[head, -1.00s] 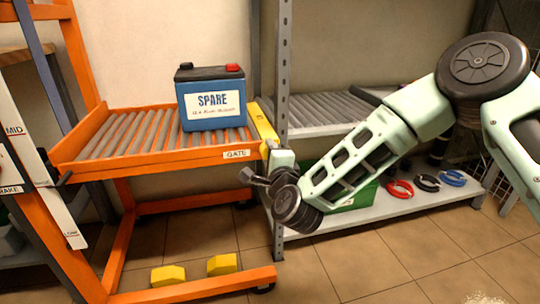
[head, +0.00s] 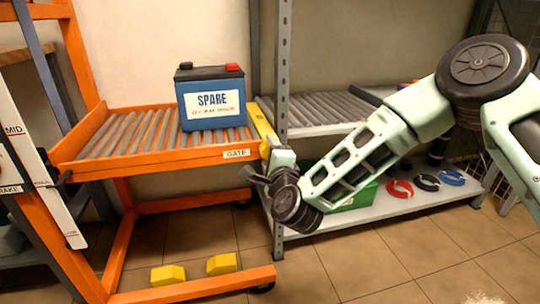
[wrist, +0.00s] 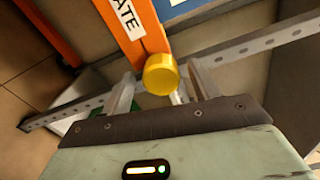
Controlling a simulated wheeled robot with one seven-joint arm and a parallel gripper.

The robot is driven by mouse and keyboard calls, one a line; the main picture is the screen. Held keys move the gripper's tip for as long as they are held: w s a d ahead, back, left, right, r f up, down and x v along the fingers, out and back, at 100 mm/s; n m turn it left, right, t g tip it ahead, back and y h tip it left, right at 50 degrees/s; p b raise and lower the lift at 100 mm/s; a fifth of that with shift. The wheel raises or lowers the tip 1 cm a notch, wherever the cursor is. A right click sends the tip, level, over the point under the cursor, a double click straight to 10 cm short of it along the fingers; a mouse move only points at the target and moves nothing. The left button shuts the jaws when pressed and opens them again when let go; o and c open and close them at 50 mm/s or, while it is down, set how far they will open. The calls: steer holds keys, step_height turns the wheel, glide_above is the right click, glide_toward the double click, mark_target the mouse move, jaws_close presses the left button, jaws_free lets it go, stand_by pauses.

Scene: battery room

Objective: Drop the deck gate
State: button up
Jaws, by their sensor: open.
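The deck gate is a yellow bar (head: 262,124) along the right edge of the orange roller deck (head: 100,158), beside a GATE label (head: 236,154). It stands up along the deck's right end. In the wrist view its round yellow end (wrist: 161,75) lies between the two fingers of my gripper (wrist: 155,92). My gripper is open, with a gap on both sides of the yellow end. In the head view my gripper (head: 270,152) is at the near end of the bar, and its fingertips are hard to make out.
A blue SPARE battery (head: 211,98) stands on the deck rollers. A grey rack post (head: 283,60) rises close behind my gripper, with a roller shelf (head: 335,128) to its right. Two yellow blocks (head: 168,273) are low on the orange frame. Floor at front right is clear.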

steer(key=p+v, duration=0.4)
steer(key=v, duration=1.3)
steer(key=shift+s, duration=0.2)
steer(key=shift+r, duration=0.1)
steer(key=s+a+n+g+y, duration=0.3)
steer(key=s+a+n+g, duration=0.25)
steer(key=n+g, duration=0.65)
steer(key=s+d+r+n+g+h, duration=0.2)
steer(key=s+d+n+g+h, duration=0.15)
steer(key=s+d+n, duration=0.35)
steer(key=s+d+r+n+g+h, duration=0.25)
steer(key=s+d+n+h, duration=0.2)
steer(key=s+d, duration=0.4)
step_height(320, 180, up, 38)
steer(key=d+p, duration=0.1)
steer(key=p, duration=3.6)
steer(key=shift+d+f+n+t+y, duration=0.2)
steer(key=shift+d+n+t+y, duration=0.1)
steer(key=shift+n, duration=0.15)
